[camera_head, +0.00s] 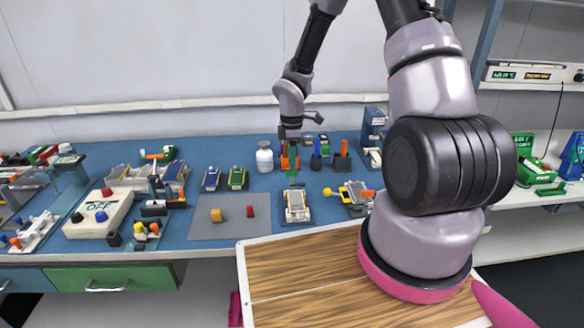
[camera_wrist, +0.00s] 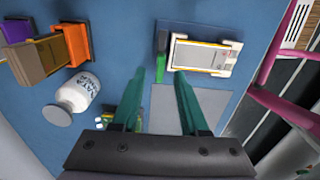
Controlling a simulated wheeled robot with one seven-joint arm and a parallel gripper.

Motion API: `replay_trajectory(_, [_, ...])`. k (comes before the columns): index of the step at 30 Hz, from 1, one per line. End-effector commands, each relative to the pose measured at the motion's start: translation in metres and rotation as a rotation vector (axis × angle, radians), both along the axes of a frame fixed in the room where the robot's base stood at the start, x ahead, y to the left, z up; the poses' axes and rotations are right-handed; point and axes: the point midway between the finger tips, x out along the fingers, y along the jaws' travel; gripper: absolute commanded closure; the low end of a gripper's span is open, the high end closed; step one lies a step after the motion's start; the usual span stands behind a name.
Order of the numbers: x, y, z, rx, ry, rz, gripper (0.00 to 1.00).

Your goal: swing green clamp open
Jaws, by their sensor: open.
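In the wrist view, the green clamp (camera_wrist: 160,68) is a small green bar at the left side of a fixture holding a flat white and silver pouch cell (camera_wrist: 205,56). The same fixture (camera_head: 297,207) stands on the blue bench in the head view; its clamp is hard to pick out there. My gripper (camera_head: 293,176) hangs above the back of this fixture. In the wrist view my gripper (camera_wrist: 158,76) is open and empty, its two teal fingers apart. The green bar shows between the fingertips in the picture; I cannot tell the height left between them.
A white bottle (camera_head: 264,157) and orange and blue holders (camera_head: 316,161) stand behind the fixture. A grey mat (camera_head: 231,226) with an orange and a red block lies to its left. Another fixture (camera_head: 355,194) is close on the right. A button box (camera_head: 98,214) sits further left.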

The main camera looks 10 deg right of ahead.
Motion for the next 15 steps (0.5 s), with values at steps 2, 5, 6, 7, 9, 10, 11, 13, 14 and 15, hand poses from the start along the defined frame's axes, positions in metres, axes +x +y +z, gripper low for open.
replay_trajectory(2, [0.002, -0.001, 0.018, 0.000, -0.006, -0.003, 0.56])
replay_trajectory(5, [0.001, -0.001, 0.039, 0.000, -0.005, -0.003, 0.56])
replay_trajectory(6, [0.001, -0.001, 0.047, -0.001, -0.005, -0.003, 0.56])
replay_trajectory(7, [0.001, -0.001, 0.052, -0.001, -0.005, -0.002, 0.56])
replay_trajectory(9, [0.001, -0.001, 0.063, -0.001, -0.004, -0.002, 0.56])
replay_trajectory(10, [0.001, -0.001, 0.068, -0.001, -0.004, -0.001, 0.56])
replay_trajectory(11, [0.001, -0.001, 0.071, 0.000, -0.003, -0.002, 0.56])
replay_trajectory(13, [0.001, -0.001, 0.077, 0.000, -0.003, 0.000, 0.56])
replay_trajectory(14, [0.001, -0.001, 0.079, 0.000, -0.003, 0.001, 0.56])
replay_trajectory(15, [0.001, -0.001, 0.081, 0.000, -0.002, 0.000, 0.56])
